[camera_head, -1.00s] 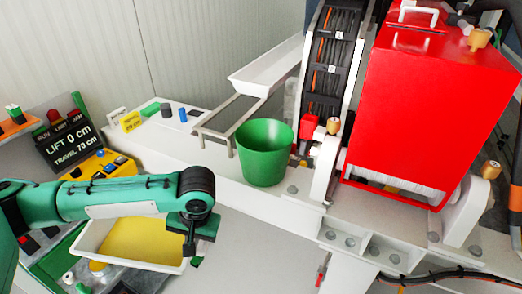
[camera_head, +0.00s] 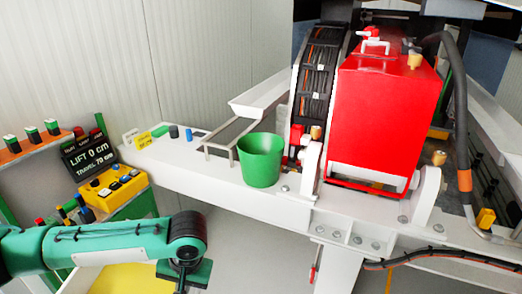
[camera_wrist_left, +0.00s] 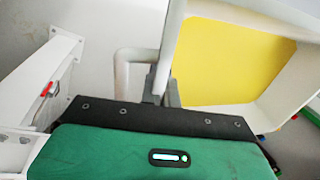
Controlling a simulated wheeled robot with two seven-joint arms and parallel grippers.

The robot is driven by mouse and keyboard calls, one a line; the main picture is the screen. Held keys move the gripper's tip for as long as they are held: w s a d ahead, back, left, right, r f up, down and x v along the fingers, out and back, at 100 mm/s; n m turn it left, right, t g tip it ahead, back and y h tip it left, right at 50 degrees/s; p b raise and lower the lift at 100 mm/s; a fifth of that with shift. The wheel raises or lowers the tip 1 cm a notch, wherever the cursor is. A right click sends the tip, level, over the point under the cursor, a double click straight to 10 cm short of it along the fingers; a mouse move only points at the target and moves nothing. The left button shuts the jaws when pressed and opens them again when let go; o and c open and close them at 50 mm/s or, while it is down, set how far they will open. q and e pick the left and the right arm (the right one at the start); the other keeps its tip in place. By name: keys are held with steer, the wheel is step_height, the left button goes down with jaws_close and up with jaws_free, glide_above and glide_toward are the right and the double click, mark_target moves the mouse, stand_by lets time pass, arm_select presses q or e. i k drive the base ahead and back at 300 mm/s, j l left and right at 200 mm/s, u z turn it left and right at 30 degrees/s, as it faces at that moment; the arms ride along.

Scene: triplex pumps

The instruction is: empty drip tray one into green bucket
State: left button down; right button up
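A white tray with a yellow inside (camera_head: 122,281) hangs beside my left gripper at the bottom left of the head view, partly cut off. The tray fills the upper right of the left wrist view (camera_wrist_left: 222,62). My left gripper (camera_head: 186,282) appears shut on the tray's pale handle; its dark fingers (camera_wrist_left: 162,92) meet the bar in the wrist view. The green bucket (camera_head: 260,161) stands upright on the white frame, beyond and to the right of my left gripper. Its inside bottom is hidden. My right gripper is not in view.
A large red pump housing (camera_head: 380,115) stands right of the bucket. A metal stand (camera_head: 225,137) and a sloping white trough (camera_head: 262,92) lie left of and behind it. A control desk with a yellow box (camera_head: 117,188) and display is at left. Open floor shows front centre.

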mark_target(261, 161)
steer(key=z, duration=1.65)
steer(key=k+j, duration=0.1)
steer(key=j, duration=0.35)
steer(key=k+j, duration=0.1)
steer(key=j, duration=0.3)
steer(key=k+j, duration=0.1)
steer(key=j, duration=0.35)
steer(key=k+j, duration=0.15)
steer(key=j, duration=0.25)
steer(key=k+j, duration=0.1)
steer(key=j, duration=0.35)
steer(key=k+j, duration=0.1)
steer(key=j, duration=0.3)
steer(key=j+z, duration=0.05)
